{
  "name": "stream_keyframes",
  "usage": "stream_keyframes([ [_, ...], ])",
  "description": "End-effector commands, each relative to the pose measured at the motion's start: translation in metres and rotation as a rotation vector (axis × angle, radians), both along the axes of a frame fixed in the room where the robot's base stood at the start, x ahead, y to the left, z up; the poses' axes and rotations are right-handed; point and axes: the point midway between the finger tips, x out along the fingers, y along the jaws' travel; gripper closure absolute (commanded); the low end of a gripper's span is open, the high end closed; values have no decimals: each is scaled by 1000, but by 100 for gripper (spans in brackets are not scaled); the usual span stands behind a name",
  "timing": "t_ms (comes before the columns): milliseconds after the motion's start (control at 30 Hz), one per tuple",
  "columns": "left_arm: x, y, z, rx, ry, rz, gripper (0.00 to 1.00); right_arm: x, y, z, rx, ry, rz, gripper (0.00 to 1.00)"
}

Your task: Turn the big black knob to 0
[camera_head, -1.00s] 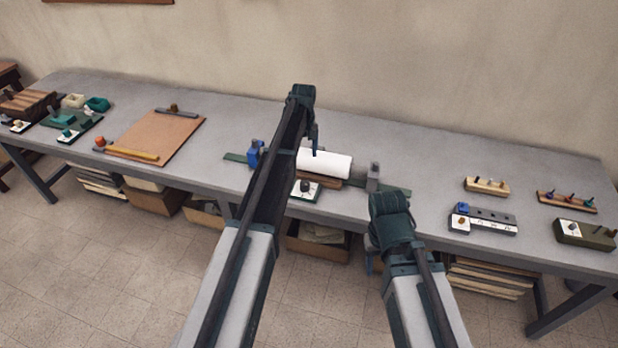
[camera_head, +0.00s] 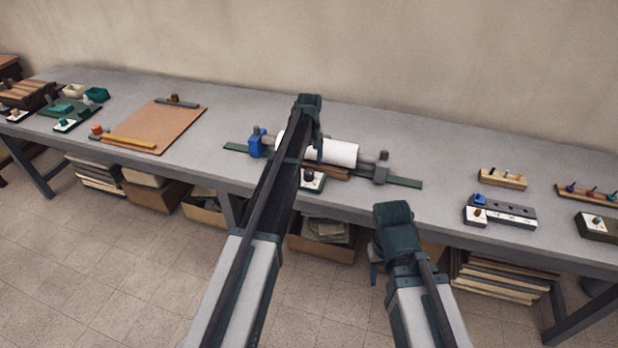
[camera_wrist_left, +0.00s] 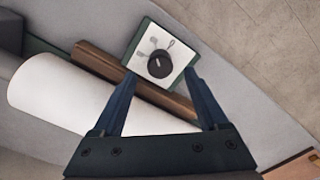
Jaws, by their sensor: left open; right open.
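The big black knob (camera_wrist_left: 159,65) sits on a white plate (camera_wrist_left: 181,58) with a dark green base. It has a short light pointer line; several grey marks lie beside it, too small to read. In the head view the knob (camera_head: 309,176) is at the table's front edge, below the white roll.
The white roll (camera_head: 340,153) lies on a stand with a blue end block (camera_head: 256,143), close behind the knob plate. The table between is clear.

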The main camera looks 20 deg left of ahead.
Motion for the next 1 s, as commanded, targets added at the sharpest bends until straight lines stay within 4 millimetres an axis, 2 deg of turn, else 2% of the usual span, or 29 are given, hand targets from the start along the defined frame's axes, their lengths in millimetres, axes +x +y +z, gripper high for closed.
stream_keyframes([
  [33,0,0,-15,0,0,0,24,0,0,-15,0,0,0,50],
  [200,0,0,-32,0,0,0,24,0,0,-32,0,0,0,50],
  [600,0,0,-35,0,0,0,24,0,0,-35,0,0,0,50],
  [667,0,0,-35,0,0,0,32,0,0,-35,0,0,0,50],
  [1000,0,0,-35,0,0,0,94,0,0,-35,0,0,0,50],
])
